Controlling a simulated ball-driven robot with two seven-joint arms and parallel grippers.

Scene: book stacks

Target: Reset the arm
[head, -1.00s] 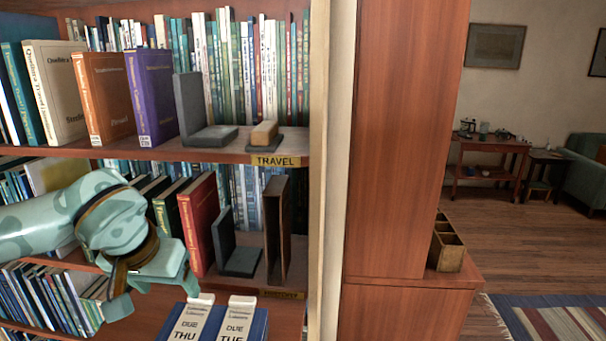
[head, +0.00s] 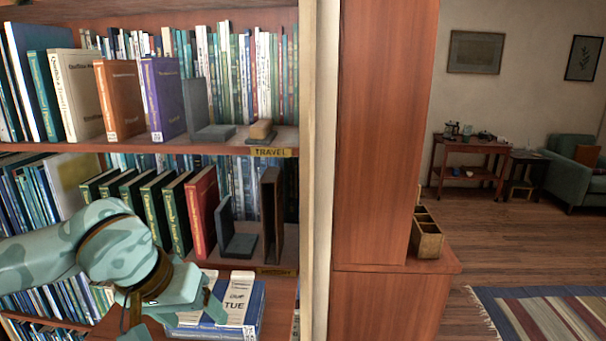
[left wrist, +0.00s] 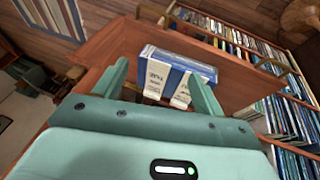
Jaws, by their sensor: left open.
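My left arm comes in from the left in the head view. Its green gripper (head: 176,312) is low, in front of the lower shelves, and partly covers the blue books with white due slips (head: 246,310). In the left wrist view the gripper (left wrist: 162,82) has its two fingers spread apart with nothing held between them. The blue books with slips (left wrist: 178,72) show beyond the fingertips, apart from them as far as I can tell. My right gripper is not in view.
The bookcase has a shelf labelled TRAVEL (head: 270,152) with an orange book (head: 120,100), a purple book (head: 163,98) and a grey bookend (head: 198,110). A red book (head: 202,212) stands on the shelf below. A wooden organizer (head: 427,240) sits right of the tall panel. Open floor lies at right.

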